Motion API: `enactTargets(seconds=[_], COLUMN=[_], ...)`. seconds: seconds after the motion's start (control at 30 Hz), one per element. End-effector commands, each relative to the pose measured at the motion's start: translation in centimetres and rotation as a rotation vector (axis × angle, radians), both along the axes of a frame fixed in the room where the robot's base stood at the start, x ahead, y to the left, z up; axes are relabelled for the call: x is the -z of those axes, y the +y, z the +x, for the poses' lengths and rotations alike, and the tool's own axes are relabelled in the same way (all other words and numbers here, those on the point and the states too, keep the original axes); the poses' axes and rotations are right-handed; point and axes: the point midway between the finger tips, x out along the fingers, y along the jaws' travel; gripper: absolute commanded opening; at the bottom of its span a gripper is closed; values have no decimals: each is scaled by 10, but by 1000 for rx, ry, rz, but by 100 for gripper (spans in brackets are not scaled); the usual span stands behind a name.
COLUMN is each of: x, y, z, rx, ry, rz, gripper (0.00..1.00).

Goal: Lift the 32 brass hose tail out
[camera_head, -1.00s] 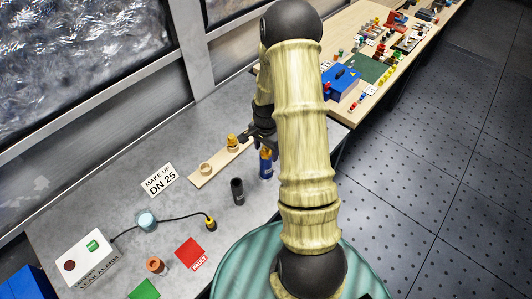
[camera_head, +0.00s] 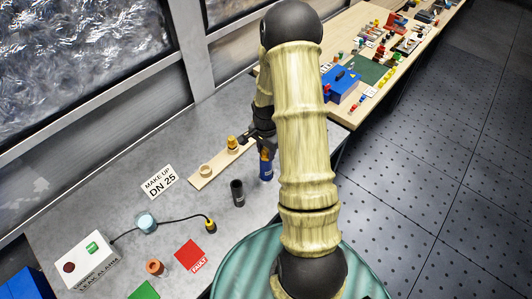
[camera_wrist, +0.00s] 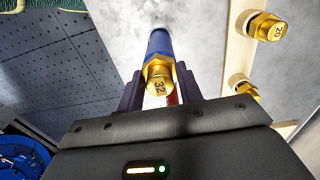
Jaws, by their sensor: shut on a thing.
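The 32 brass hose tail (camera_wrist: 159,76) shows its hex end marked 32 in the wrist view. It sits at the near end of a blue hose-like cylinder (camera_wrist: 160,43). My gripper (camera_wrist: 158,92) has its dark fingers on both sides of the brass hex and is shut on it. In the head view the blue cylinder (camera_head: 266,170) hangs or stands below my gripper (camera_head: 263,142), by the grey bench. I cannot tell whether its lower end touches the bench.
A wooden strip (camera_head: 205,181) carries a brass fitting (camera_head: 232,142); the wrist view shows a fitting marked 20 (camera_wrist: 268,27). A black cylinder (camera_head: 237,193) stands nearby.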

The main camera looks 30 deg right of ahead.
Motion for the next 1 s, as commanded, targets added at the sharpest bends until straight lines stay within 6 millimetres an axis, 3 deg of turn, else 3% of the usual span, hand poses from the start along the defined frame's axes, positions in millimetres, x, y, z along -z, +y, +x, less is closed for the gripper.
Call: enactTargets(seconds=[0.27, 0.7, 1.0], x=[-24, -93, -99], y=[0, 0, 0], z=[1, 1, 0], rx=[0, 1, 0], ry=[-5, -4, -1], rz=[-1, -1, 0], gripper=[10, 10, 10])
